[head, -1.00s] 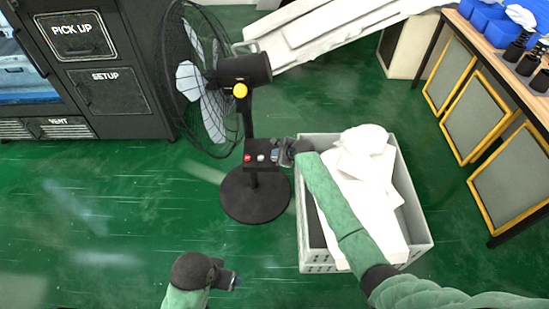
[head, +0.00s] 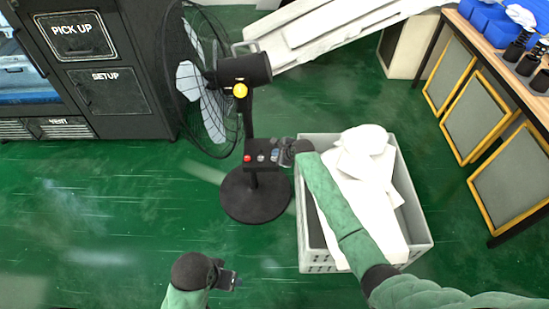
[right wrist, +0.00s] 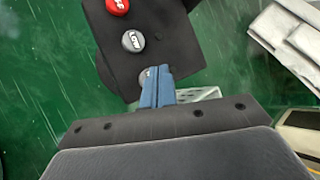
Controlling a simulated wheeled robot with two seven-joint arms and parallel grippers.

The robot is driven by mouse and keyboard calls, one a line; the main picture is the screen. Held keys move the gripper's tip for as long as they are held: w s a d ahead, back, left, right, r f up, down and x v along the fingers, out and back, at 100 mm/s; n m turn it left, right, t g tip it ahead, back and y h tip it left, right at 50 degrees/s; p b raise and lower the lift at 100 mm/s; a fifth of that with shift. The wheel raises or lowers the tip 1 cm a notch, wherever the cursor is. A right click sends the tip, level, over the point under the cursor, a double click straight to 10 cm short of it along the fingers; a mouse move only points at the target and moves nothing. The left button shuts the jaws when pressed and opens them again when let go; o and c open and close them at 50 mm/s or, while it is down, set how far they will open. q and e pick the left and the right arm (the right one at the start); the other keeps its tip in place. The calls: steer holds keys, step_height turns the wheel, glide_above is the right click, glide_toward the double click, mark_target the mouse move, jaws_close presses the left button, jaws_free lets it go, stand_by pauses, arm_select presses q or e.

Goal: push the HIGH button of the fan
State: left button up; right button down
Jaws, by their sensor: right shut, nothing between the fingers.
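The black fan (head: 240,70) stands on a round base, with a button panel (head: 250,167) on its post. The panel carries a red button (head: 248,159) and grey buttons. In the right wrist view a grey button (right wrist: 132,41) reads LOW, beside the red button (right wrist: 117,5). Another grey button (right wrist: 146,76) is mostly hidden behind my fingertips; its label is not readable. My right gripper (head: 276,154) is shut and empty at the panel's right end. Its blue fingertips (right wrist: 157,85) overlap that button; contact is unclear. My left gripper (head: 230,281) hangs low over the floor, away from the fan.
A grey crate (head: 421,240) with white cloth-like items stands right of the fan, under my right arm. A dark vending cabinet (head: 105,90) stands at the left. A wooden-topped bench (head: 480,45) is at the right. The green floor at front left is clear.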

steer(key=shift+f, duration=0.35)
stand_by(0.4)
steer(key=shift+f, duration=0.5)
stand_by(1.1)
steer(key=shift+r+p, duration=0.15)
steer(key=shift+p, duration=0.25)
steer(key=shift+r+p, duration=0.7)
steer(key=shift+p, duration=0.2)
steer(key=shift+r, duration=0.1)
step_height(320, 180, up, 5)
steer(key=p, duration=0.5)
steer(key=shift+p, duration=0.3)
